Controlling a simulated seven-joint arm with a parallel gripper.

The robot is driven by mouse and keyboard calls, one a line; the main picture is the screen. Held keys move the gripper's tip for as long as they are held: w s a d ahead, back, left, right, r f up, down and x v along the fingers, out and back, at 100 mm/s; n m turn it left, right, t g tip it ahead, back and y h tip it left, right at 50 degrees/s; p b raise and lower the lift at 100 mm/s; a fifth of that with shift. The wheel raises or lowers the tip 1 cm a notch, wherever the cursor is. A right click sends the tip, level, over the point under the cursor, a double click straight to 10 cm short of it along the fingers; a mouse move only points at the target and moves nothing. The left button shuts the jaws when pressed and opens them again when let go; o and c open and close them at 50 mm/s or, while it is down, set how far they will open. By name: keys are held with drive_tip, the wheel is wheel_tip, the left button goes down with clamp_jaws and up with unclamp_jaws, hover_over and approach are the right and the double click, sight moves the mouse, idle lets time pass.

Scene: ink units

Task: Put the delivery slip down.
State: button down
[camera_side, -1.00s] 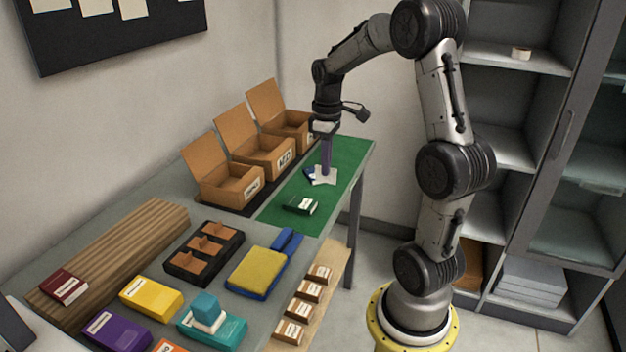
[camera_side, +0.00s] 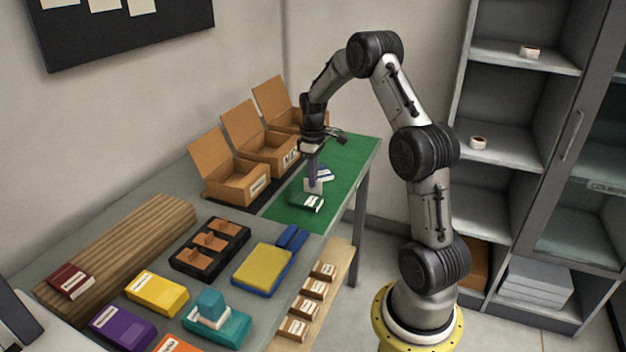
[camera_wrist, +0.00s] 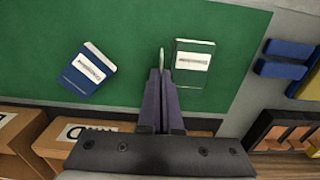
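A white delivery slip (camera_side: 313,185) hangs from my gripper (camera_side: 312,176), above the green mat (camera_side: 345,165). In the wrist view the slip (camera_wrist: 162,58) shows nearly edge-on between the purple fingers of my gripper (camera_wrist: 162,75), which are shut on it. A dark green ink box with a white label (camera_wrist: 190,62) lies just right of the slip there. A blue labelled ink box (camera_wrist: 88,72) lies to the left. In the side view the green box (camera_side: 306,203) is just below the slip and the blue box (camera_side: 326,174) is behind it. I cannot tell whether the slip touches anything.
Several open cardboard boxes (camera_side: 240,180) stand along the wall side of the mat. A black tray with brown compartments (camera_side: 210,247) and a yellow pad on a blue base (camera_side: 263,270) lie nearer the camera. The far end of the mat is bare.

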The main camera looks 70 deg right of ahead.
drive_tip(key=shift+f, duration=0.35)
drive_tip(key=shift+f, duration=0.15)
drive_tip(key=c, duration=1.1)
unclamp_jaws()
